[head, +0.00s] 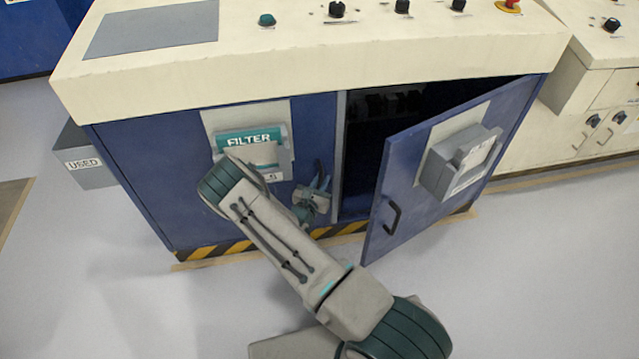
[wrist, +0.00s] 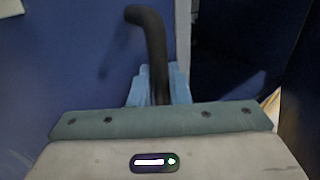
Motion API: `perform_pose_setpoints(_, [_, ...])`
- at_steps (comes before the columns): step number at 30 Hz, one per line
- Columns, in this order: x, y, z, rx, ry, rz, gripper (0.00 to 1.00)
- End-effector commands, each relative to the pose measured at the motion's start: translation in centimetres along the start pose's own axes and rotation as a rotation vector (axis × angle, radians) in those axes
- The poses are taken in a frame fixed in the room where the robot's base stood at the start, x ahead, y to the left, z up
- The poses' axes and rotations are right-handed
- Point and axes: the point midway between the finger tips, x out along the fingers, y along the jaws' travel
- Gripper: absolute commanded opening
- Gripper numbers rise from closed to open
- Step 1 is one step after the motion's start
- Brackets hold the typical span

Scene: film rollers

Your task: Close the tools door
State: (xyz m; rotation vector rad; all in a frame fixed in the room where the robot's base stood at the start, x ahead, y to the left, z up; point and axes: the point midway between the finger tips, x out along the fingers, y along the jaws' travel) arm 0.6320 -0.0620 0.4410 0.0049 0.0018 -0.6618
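A blue cabinet has two doors. The left door (head: 165,190) looks flush with the front; a label on it is partly hidden by my arm, with an "S" showing. The right door (head: 425,195) stands wide open, its black handle (head: 392,216) free; its label is not readable. My gripper (head: 318,190) is at the left door's right side. In the wrist view its light-blue fingers (wrist: 158,88) lie either side of the left door's black handle (wrist: 150,35), with no clear gap. The handle's lower end is hidden by my gripper.
A teal FILTER box (head: 250,137) sits in a holder on the left door. A grey box (head: 460,163) is mounted on the right door. The cream control top (head: 300,55) overhangs both. A grey USED bin (head: 85,160) stands left. Floor at the right is clear.

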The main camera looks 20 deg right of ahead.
Motion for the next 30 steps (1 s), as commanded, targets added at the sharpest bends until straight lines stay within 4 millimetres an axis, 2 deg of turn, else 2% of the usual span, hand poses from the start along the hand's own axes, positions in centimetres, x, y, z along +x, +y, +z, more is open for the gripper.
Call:
perform_pose_setpoints(1, [0.4,0.6,0.4,0.007,-0.009,0.010,0.19])
perform_pose_setpoints(6, [0.3,0.6,0.5,0.007,-0.011,0.011,0.19])
perform_pose_setpoints(10, [-0.7,0.8,0.6,0.008,-0.011,0.014,0.19])
perform_pose_setpoints(14, [-3.2,0.9,0.6,0.005,-0.008,0.019,0.19])
perform_pose_setpoints(21, [-9.1,0.7,0.4,0.001,-0.003,0.019,0.19])
perform_pose_setpoints(27, [-12.5,0.3,0.2,0.002,-0.002,0.008,0.19])
perform_pose_setpoints(30, [-13.4,0.2,0.2,0.002,-0.002,0.005,0.19])
